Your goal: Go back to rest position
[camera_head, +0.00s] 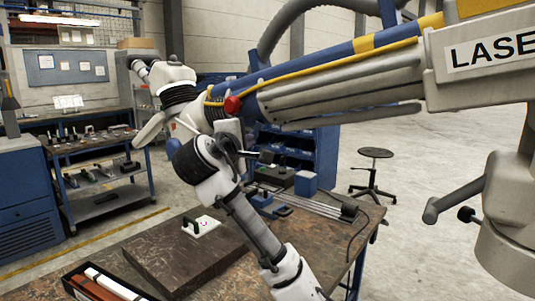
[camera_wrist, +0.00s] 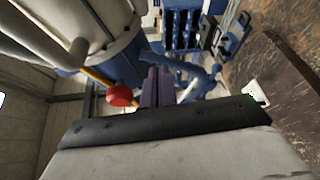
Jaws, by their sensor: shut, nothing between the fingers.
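The microscope arm (camera_head: 345,95) crosses the head view from the upper right, beige and blue with yellow bands and a "LASE…" label. Its white head with eyepieces (camera_head: 165,75) is at the upper left. A red knob (camera_head: 232,104) sits on its underside near the head; the knob also shows in the wrist view (camera_wrist: 119,96). My gripper (camera_head: 266,156) is just below the microscope arm and the knob, above the workbench. In the wrist view its fingers (camera_wrist: 158,82) are together and empty, to the right of the knob. They appear apart from it.
The brown workbench (camera_head: 150,240) below holds a dark slab, a white piece with a black handle (camera_head: 200,226), a blue box (camera_head: 305,183) and a tray at the front left (camera_head: 75,280). A tool cart (camera_head: 105,180) stands left, a stool (camera_head: 375,153) right.

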